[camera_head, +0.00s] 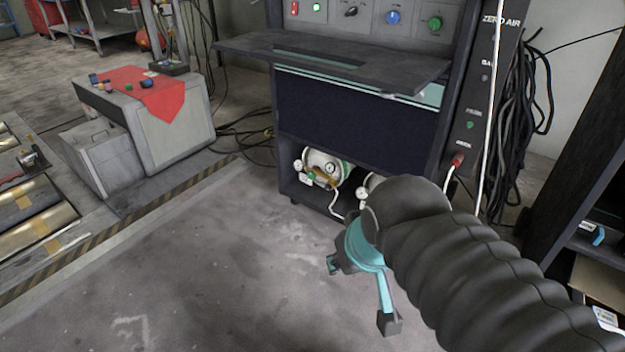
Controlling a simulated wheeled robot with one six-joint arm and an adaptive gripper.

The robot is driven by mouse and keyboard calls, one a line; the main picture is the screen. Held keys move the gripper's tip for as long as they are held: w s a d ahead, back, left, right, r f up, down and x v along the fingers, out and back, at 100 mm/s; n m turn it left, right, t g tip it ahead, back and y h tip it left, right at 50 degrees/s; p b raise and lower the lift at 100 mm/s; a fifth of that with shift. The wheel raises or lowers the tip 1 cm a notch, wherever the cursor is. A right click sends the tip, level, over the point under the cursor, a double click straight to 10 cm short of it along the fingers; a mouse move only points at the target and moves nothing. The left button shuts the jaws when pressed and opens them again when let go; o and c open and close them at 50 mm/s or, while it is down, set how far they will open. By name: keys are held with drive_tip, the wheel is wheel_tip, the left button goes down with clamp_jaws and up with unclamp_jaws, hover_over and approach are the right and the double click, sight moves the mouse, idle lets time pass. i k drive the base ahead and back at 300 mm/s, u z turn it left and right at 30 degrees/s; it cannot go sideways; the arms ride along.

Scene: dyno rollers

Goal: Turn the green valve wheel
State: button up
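A round green knob (435,24) is on the upper panel of the dark cabinet, right of a blue knob (393,17). Low in the cabinet, a small green fitting (312,175) sits by the gauges of a pale gas cylinder (322,160). I cannot tell for sure which green part is the valve wheel. My gripper (361,293) hangs above the floor in front of the cabinet, its teal and dark fingers spread apart and empty. It is well below the panel and touches neither green part. My arm hides part of the cabinet's lower right.
A dark shelf (340,60) juts out below the panel. Black cables (515,130) hang at the cabinet's right. A shelving unit (585,180) stands at the far right. A grey console (165,125) with a red cloth and rollers (40,225) are at left. The floor between is clear.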

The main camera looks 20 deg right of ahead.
sight(311, 174)
drive_tip(key=u, duration=0.55)
drive_tip(key=i, duration=0.95)
drive_tip(key=z, duration=0.05)
